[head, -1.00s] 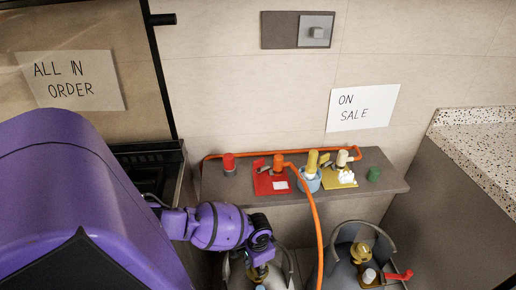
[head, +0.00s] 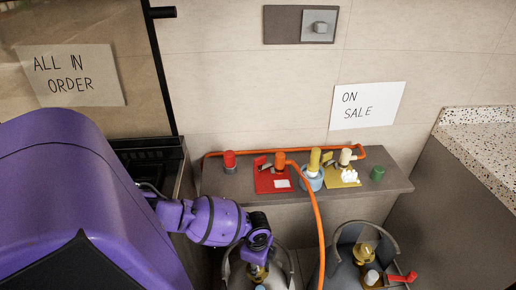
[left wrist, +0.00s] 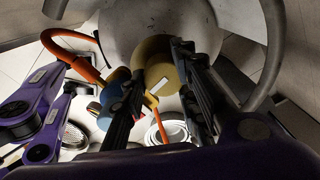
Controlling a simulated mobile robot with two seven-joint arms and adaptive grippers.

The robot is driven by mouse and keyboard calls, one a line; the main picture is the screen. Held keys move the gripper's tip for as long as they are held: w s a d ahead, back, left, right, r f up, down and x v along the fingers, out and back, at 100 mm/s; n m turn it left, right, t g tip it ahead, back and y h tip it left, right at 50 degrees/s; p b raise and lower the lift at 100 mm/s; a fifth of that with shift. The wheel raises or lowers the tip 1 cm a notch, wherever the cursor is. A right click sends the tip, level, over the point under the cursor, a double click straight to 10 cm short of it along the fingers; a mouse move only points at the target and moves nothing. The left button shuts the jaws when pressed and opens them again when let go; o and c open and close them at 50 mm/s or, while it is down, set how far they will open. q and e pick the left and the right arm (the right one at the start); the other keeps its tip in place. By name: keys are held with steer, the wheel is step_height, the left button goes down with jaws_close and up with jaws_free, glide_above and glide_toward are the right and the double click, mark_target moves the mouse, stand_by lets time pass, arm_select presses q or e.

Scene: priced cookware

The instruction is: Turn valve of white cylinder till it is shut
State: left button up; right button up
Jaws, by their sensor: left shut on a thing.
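The white cylinder (left wrist: 145,22) shows as a pale rounded top in the left wrist view. In the head view it stands below the shelf, mostly hidden by my left arm, with part of its collar (head: 228,268) showing. Its brass valve (left wrist: 158,68) lies between the fingers of my left gripper (left wrist: 158,62). The gripper is shut on that valve, from above; in the head view the gripper (head: 257,268) hides most of it. How far the valve is turned cannot be told. My right gripper is in neither view.
A second cylinder (head: 347,250) with a brass valve and red lever (head: 403,277) stands to the right. An orange hose (head: 318,215) hangs between the cylinders. The shelf (head: 230,187) above holds several fittings. A counter (head: 480,130) stands at right.

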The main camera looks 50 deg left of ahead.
arm_select(q)
steer(key=shift+s+d+f+m, duration=0.25)
steer(key=shift+s+d+m, duration=0.15)
steer(key=shift+m, duration=0.2)
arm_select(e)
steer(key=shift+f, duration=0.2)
arm_select(q)
steer(key=shift+s+a, duration=0.1)
steer(key=o, duration=0.9)
steer(key=shift+o, duration=0.6)
steer(key=shift+r, duration=0.1)
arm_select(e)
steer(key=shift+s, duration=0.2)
arm_select(q)
steer(key=shift+w+a+r, duration=0.15)
steer(key=shift+w+a, duration=0.05)
steer(key=shift+w, duration=0.1)
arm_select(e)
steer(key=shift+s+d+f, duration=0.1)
arm_select(q)
step_height(320, 180, up, 12)
steer(key=shift+d, duration=0.1)
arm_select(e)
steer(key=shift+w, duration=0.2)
